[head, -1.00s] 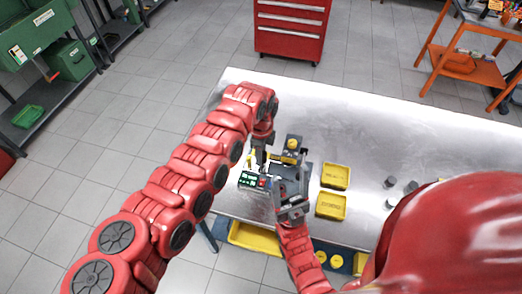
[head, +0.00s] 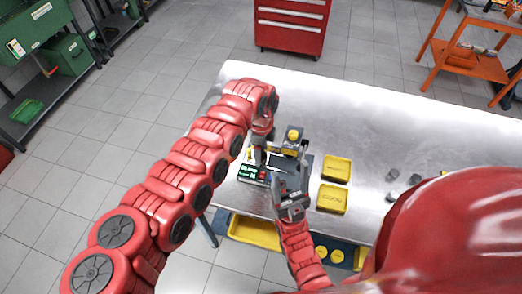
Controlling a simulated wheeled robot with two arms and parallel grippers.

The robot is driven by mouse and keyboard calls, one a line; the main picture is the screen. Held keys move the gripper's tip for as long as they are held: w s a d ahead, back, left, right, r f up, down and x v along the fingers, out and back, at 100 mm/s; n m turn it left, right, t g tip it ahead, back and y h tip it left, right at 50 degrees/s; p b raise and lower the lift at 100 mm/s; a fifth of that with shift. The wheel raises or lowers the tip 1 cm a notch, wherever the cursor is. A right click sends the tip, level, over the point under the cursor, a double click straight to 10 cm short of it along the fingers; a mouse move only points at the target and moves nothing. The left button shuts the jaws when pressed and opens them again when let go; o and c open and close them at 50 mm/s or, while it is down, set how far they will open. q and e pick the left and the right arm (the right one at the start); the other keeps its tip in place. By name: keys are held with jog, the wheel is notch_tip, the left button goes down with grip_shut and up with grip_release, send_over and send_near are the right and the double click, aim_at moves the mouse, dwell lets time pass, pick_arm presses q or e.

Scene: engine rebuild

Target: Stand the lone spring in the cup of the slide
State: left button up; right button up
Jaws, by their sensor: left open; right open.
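A dark fixture with a yellow knob (head: 293,134) stands on the steel table, between and behind my two grippers. I cannot make out the lone spring or the cup of the slide at this size; the grippers and arms cover part of that area. My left gripper (head: 258,157) points down at the left side of the fixture, open. My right gripper (head: 277,181) reaches in from the front, open, close to the fixture's near side. I cannot tell whether either touches anything.
A small box with a green display (head: 251,173) sits left of the fixture. Two yellow trays (head: 336,169) (head: 332,198) lie to its right. Several grey cylinders (head: 392,175) stand further right. A yellow bin (head: 254,232) is at the front edge. The table's far right is clear.

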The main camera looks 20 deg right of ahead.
pick_arm(q)
notch_tip(320, 180, up, 17)
jog(key=p, duration=0.3)
jog(key=shift+r, duration=0.2)
dwell(0.4)
